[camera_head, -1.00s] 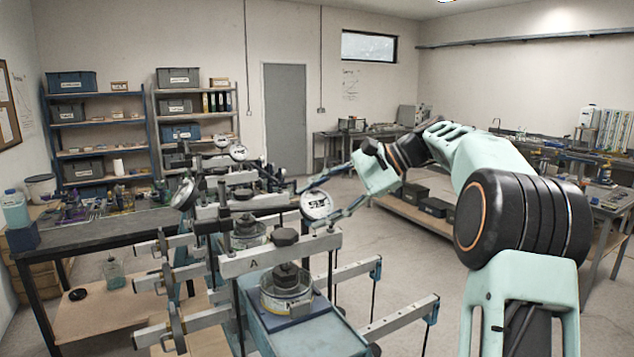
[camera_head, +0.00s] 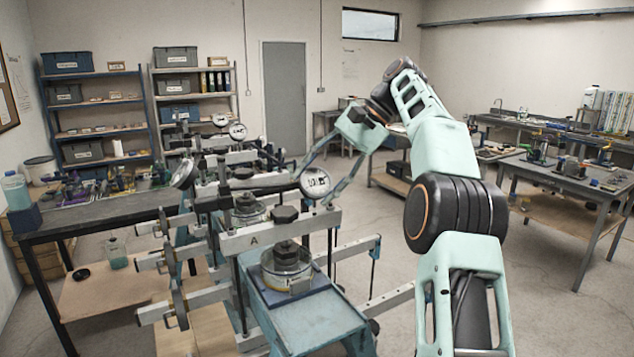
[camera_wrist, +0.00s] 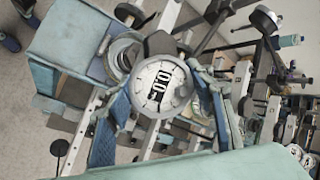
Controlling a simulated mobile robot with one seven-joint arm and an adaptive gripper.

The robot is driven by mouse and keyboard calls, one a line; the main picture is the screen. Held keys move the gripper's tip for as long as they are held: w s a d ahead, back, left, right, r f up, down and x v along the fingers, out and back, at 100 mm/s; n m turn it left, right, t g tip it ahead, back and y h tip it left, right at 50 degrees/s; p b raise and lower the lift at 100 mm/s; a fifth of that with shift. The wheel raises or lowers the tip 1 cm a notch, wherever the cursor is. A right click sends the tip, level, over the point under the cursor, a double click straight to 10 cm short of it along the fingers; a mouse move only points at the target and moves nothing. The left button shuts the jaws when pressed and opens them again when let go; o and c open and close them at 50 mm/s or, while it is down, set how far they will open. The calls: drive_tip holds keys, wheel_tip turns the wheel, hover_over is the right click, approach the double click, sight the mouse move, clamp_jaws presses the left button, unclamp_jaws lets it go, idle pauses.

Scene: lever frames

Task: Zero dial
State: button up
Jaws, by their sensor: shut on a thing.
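The exact contact points are hard to see.
More lever frames with similar dials (camera_head: 237,131) stand in a row behind. A round weighing pot (camera_head: 287,268) with a dark weight sits on the blue base below the crossbar. Long horizontal levers (camera_head: 350,255) stick out to the right. Open floor lies to the right.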

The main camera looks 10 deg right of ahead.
idle(0.3)
drive_tip(key=o, duration=1.2)
